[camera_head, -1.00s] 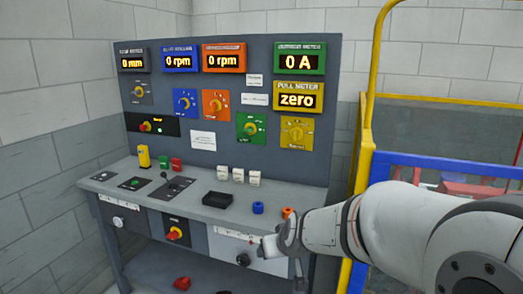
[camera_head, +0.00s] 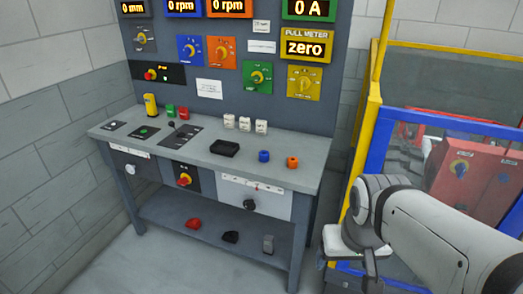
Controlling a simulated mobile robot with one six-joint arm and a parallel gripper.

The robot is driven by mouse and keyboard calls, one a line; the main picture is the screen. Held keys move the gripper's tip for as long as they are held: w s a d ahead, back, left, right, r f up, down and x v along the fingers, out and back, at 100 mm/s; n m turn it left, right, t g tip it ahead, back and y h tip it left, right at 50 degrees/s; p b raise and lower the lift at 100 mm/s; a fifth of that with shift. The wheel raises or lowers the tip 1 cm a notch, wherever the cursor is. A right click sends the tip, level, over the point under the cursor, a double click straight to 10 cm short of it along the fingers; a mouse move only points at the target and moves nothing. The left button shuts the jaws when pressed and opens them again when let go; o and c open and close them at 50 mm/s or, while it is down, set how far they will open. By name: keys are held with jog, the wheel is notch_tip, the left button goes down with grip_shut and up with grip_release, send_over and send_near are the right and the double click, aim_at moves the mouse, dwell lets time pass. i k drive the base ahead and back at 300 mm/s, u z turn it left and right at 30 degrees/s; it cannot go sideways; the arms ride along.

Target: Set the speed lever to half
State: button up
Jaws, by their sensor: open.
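A small black-knobbed lever (camera_head: 171,126) stands on a dark slotted plate (camera_head: 183,137) on the left part of the bench top. It looks like the speed lever, but its label is too small to read. Its exact position along the slot cannot be told. My gripper (camera_head: 350,262) is open, at the lower right, in front of the yellow-and-blue frame. It is well to the right of the bench and apart from the lever. Its fingers are partly hidden by my wrist.
A yellow-and-blue frame (camera_head: 372,130) stands at the right. Floor in front of the bench is free.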

aim_at(171, 123)
jog(key=z, duration=0.05)
jog(key=k, duration=0.55)
jog(key=u, duration=0.65)
jog(key=i, duration=1.3)
jog(key=z, duration=0.6)
jog(key=i, duration=0.55)
jog(key=u, duration=0.05)
